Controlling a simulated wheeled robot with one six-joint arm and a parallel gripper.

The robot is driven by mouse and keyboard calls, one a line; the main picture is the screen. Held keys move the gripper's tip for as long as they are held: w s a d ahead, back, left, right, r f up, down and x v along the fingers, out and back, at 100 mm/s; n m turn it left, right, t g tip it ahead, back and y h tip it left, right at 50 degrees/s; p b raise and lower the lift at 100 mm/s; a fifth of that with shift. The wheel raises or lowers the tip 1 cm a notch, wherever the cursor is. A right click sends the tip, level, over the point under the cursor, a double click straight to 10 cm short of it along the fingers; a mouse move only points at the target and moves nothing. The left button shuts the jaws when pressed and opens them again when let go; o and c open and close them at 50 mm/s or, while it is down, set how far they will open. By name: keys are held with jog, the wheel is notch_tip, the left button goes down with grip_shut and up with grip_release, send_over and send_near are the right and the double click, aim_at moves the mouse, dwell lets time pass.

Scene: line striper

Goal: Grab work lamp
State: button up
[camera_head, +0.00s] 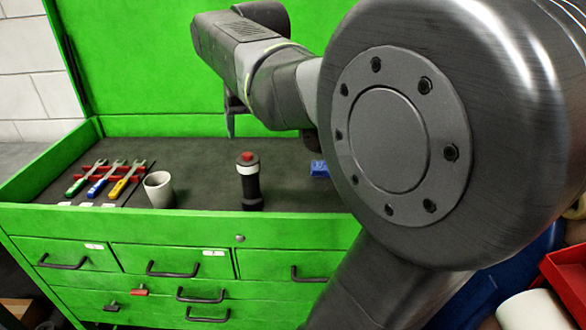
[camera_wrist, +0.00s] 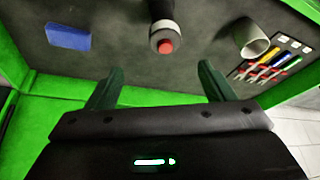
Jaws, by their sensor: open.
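The work lamp (camera_head: 249,182), a dark upright cylinder with a pale band and a red top, stands in the tool chest's top tray near the front edge. In the wrist view the lamp (camera_wrist: 162,14) is at the top centre, its red end facing the camera. My gripper (camera_wrist: 160,78) is open and empty, its two fingers apart on either side of the lamp's line but not around it. In the head view my gripper (camera_head: 234,112) hangs behind and above the lamp, partly hidden by my arm.
A pale cup (camera_head: 158,189) stands left of the lamp. Several coloured wrenches (camera_head: 105,178) lie in a red rack farther left. A blue object (camera_head: 319,169) lies right of the lamp. The green chest's front rim (camera_head: 200,224) and raised lid (camera_head: 140,60) bound the tray.

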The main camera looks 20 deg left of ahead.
aim_at(249, 156)
jog(key=x, duration=0.8)
jog(key=shift+a, duration=0.1)
jog(key=shift+s+x, duration=0.15)
jog(key=shift+x, duration=1.2)
jog(key=shift+s+x, duration=0.15)
jog(key=shift+x, duration=1.25)
jog(key=shift+a, duration=0.2)
jog(key=c, duration=1.5)
jog(key=shift+c, duration=0.4)
jog(key=shift+r, duration=0.1)
